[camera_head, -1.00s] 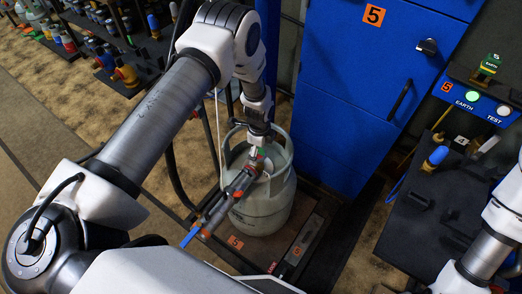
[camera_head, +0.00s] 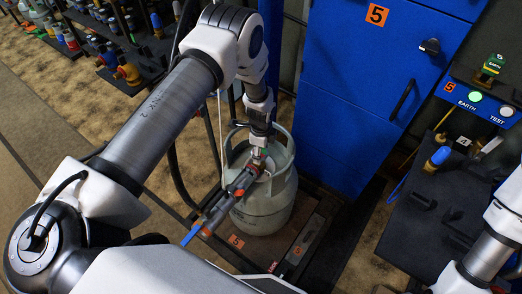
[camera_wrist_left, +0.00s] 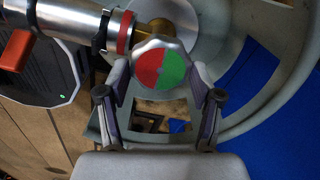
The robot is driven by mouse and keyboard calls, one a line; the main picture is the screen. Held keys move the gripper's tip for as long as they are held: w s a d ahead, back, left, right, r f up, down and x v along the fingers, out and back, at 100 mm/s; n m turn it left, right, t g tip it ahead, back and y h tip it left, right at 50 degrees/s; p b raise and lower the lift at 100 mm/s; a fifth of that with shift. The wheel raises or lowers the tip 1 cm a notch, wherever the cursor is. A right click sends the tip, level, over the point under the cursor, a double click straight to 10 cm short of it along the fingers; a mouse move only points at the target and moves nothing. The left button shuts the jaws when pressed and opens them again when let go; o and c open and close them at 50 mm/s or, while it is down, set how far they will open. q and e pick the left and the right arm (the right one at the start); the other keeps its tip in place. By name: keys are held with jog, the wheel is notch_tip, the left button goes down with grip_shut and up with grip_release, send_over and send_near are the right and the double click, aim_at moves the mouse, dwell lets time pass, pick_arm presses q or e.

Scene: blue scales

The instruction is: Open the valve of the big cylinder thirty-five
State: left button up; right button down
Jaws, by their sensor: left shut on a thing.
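The big cylinder (camera_head: 262,212) is pale grey-green and stands upright on a low platform in the head view. Its collar (camera_wrist_left: 225,110) fills much of the left wrist view. The valve knob (camera_wrist_left: 161,66) has a round face, half red and half green, with a scalloped pale rim. My left gripper (camera_wrist_left: 160,75) has its two fingers on either side of the knob and is shut on it. In the head view my left gripper (camera_head: 259,150) reaches down into the collar. A metal fitting with a red ring (camera_wrist_left: 122,32) joins the valve. My right gripper is out of view.
A hose fitting with a blue end (camera_head: 192,233) sticks out left of the cylinder. A blue cabinet (camera_head: 350,110) stands close behind. A dark bench with a lit EARTH lamp (camera_head: 475,96) is at right. Racks of coloured fittings (camera_head: 125,70) are at upper left.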

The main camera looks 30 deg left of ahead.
pick_arm(q)
jog(key=n, duration=0.3)
jog(key=shift+w+n+b, duration=0.15)
jog(key=shift+n+b, duration=0.25)
jog(key=n, duration=0.4)
jog(key=shift+a+n, duration=0.1)
jog(key=shift+n, duration=0.2)
jog(key=n, duration=0.3)
jog(key=shift+w+n+b, duration=0.1)
jog(key=shift+n+b, duration=0.2)
jog(key=n, duration=0.4)
jog(key=shift+a+n, duration=0.15)
jog(key=shift+n, duration=0.15)
jog(key=n, duration=0.4)
jog(key=shift+a+n, duration=0.15)
jog(key=shift+n, duration=0.15)
jog(key=n+p, duration=0.1)
jog(key=n, duration=0.2)
jog(key=n+p, duration=0.1)
jog(key=n, duration=0.4)
jog(key=shift+a, duration=0.1)
jog(key=shift+s+n+p, duration=0.2)
jog(key=shift+n+p, duration=0.15)
jog(key=shift+n, duration=1.85)
